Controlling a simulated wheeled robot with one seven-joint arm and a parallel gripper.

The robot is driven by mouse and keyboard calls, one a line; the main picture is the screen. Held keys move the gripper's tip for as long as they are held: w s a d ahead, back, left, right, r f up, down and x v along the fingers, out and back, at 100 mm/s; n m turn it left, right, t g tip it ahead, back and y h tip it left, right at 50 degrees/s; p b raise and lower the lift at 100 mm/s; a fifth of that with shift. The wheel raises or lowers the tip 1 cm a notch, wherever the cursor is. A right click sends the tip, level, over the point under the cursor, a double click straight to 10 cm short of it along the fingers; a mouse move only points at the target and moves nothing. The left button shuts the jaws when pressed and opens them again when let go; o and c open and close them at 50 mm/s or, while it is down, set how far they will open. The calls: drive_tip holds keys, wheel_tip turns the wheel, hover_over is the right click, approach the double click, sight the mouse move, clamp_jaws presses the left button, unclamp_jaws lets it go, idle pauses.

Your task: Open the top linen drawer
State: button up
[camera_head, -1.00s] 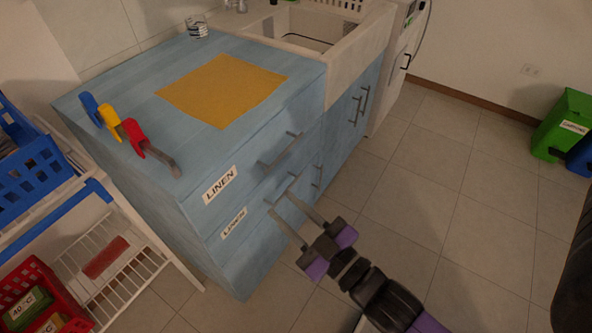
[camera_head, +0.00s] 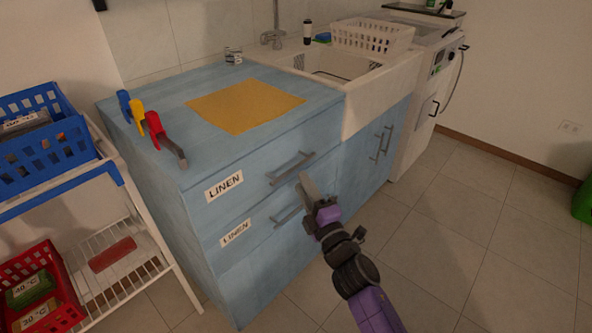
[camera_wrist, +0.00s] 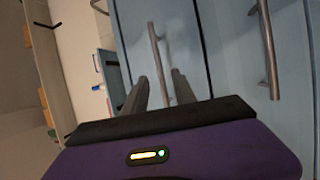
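The top linen drawer (camera_head: 245,180) is the upper front of the blue cabinet, with a white LINEN label, and it looks closed. Its metal bar handle (camera_head: 290,168) is just up and left of my gripper (camera_head: 308,188). In the wrist view the two fingers of my gripper (camera_wrist: 161,92) are apart. The top handle (camera_wrist: 155,50) shows in line with the gap between them. I cannot tell whether the fingertips reach around it. The lower drawer (camera_head: 250,250), also labelled LINEN, looks closed. Its handle (camera_wrist: 268,50) is to the right in the wrist view.
An orange cloth (camera_head: 245,105) and coloured-handled tools (camera_head: 150,125) are on the countertop. A white sink (camera_head: 370,95) adjoins on the right. A white rack (camera_head: 150,225) with blue and red baskets stands left. The floor (camera_head: 450,230) right of my arm is clear.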

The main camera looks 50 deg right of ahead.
sight(293, 169)
drive_tip(key=shift+p+x, duration=0.4)
drive_tip(key=shift+x, duration=2.8)
clamp_jaws()
